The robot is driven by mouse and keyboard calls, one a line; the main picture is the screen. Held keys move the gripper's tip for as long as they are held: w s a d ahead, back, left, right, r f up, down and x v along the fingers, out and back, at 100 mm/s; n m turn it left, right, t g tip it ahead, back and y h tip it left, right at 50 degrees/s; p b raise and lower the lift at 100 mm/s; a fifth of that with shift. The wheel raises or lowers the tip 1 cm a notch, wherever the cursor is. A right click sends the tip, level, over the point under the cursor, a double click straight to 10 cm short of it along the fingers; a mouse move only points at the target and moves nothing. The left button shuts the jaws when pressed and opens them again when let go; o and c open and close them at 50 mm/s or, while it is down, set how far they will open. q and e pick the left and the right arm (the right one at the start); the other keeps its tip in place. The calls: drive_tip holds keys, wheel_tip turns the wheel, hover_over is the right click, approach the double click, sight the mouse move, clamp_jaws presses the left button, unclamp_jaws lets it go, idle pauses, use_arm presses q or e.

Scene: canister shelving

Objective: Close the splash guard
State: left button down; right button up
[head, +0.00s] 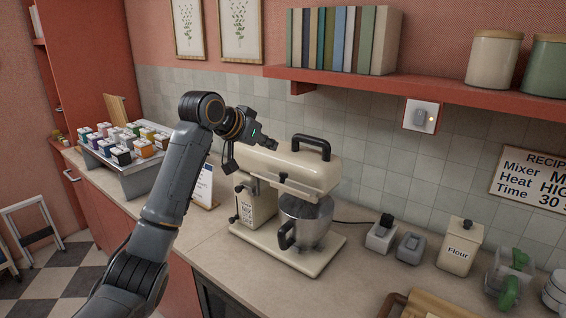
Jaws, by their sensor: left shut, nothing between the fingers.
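A cream stand mixer (260,157) stands on the counter, with a black handle on top of its head. A metal bowl (306,226) with a dark handle sits under the head. A cream panel with a black knob, which seems to be the splash guard (318,192), lies at the lower front of the head above the bowl. I cannot tell its exact position. My left gripper (270,146) is shut and empty at the upper left of the mixer head, close to it; contact cannot be judged. My right gripper is not in view.
A grey rack of colourful canisters (145,178) stands at the left. Right of the mixer are small grey devices (410,247), a flour canister (458,249) and a green-handled item (510,290). A red shelf (440,102) holding books and jars hangs above.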

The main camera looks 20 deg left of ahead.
use_arm(q)
drive_tip(key=p, duration=0.4)
hover_over(281, 176)
drive_tip(key=w, duration=0.2)
drive_tip(key=f, duration=0.4)
drive_tip(key=shift+s+d, duration=0.2)
drive_tip(key=shift+d, duration=0.2)
drive_tip(key=shift+s+a+f+p, duration=0.15)
drive_tip(key=shift+s+f, duration=0.1)
drive_tip(key=shift+f, duration=0.35)
drive_tip(key=shift+s+a+f+p, duration=0.15)
drive_tip(key=shift+s+f, duration=0.1)
drive_tip(key=shift+f, duration=0.35)
drive_tip(key=shift+s+a+f+p, duration=0.3)
drive_tip(key=shift+s+f, duration=0.1)
drive_tip(key=shift+f, duration=0.25)
drive_tip(key=shift+w+d+f, duration=0.1)
drive_tip(key=shift+d, duration=0.05)
